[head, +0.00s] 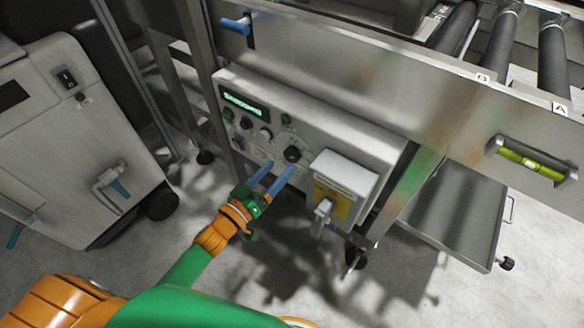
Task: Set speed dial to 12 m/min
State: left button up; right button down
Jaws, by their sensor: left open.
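The control panel (362,151) is a light grey box under the conveyor frame. A large black round knob (291,154), which looks like the speed dial, sits on its lower middle. Its scale marks and setting are too small to read. My left gripper (280,168) is open, its two blue fingers pointing up toward the panel just below this knob. I cannot tell whether a finger touches it. The fingers hold nothing. My right gripper is not in view.
The panel has a green-lit display (243,106), several small knobs and buttons, and a white hinged cover (343,173) over a yellow plate to the right of the knob. A blue handle (236,26) sits above. A grey wheeled cabinet (70,140) stands left. A tray (455,215) hangs right.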

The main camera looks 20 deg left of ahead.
aim_at(289, 158)
pick_arm(q)
jog(key=x, duration=0.4)
jog(key=shift+w+f, duration=0.1)
jog(key=shift+w, duration=0.05)
jog(key=shift+c, duration=0.2)
grip_shut()
